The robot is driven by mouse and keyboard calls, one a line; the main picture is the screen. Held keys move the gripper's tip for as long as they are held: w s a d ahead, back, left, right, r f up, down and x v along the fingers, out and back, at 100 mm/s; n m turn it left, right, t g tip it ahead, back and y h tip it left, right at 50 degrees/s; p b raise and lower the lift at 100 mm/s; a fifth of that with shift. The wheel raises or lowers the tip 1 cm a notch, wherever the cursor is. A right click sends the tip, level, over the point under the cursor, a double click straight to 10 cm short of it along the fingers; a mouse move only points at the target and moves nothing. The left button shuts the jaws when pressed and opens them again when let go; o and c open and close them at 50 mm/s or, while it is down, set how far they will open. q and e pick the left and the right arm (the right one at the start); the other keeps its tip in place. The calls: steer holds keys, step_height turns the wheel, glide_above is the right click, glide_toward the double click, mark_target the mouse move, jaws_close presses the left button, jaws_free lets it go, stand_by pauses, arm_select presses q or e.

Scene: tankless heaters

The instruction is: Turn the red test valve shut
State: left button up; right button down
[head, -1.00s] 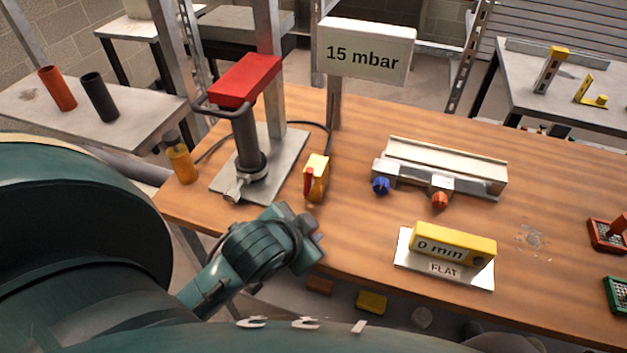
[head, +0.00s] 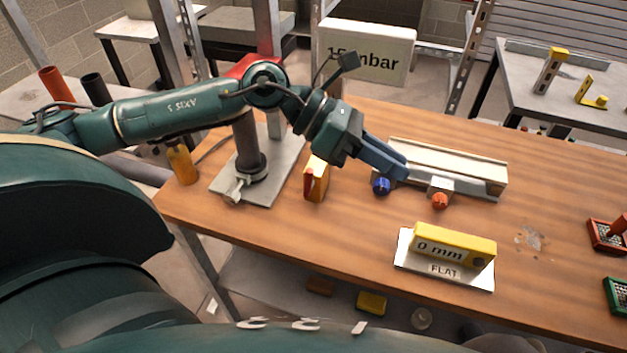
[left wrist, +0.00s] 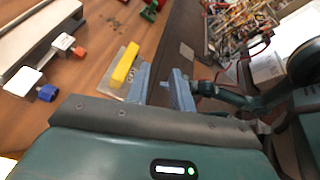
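The silver valve block (head: 450,170) on the wooden bench carries an orange-red knob (head: 440,200) on its right and a blue knob (head: 381,186) on its left. In the left wrist view the orange-red knob (left wrist: 79,52) and blue knob (left wrist: 47,93) are both uncovered. My left gripper (head: 403,168) is in the air by the block's left part, up and left of the orange-red knob in the head view. Its fingers also show in the left wrist view (left wrist: 160,88), apart and empty. A teal arm, likely my right, shows there; its gripper is not clear.
A yellow level (head: 453,244) marked "0 mm" lies on a white FLAT plate in front of the block. A yellow block with a red lever (head: 309,183) and a pump on a metal plate (head: 285,165) stand left. A sign (head: 390,45) stands behind.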

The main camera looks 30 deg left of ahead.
arm_select(q)
steer(key=a+f+m+y, duration=0.25)
steer(key=a+y, duration=0.35)
steer(key=a, duration=0.5)
steer(key=g+y, duration=0.1)
steer(key=y, duration=0.2)
glide_toward(308, 183)
steer(key=w+p+x, duration=0.1)
steer(key=p+x, duration=0.1)
steer(key=x, duration=0.9)
steer(key=shift+r, duration=0.15)
steer(key=shift+d+n, duration=0.1)
steer(key=shift+n, duration=0.15)
steer(key=shift+c, duration=0.5)
jaws_close()
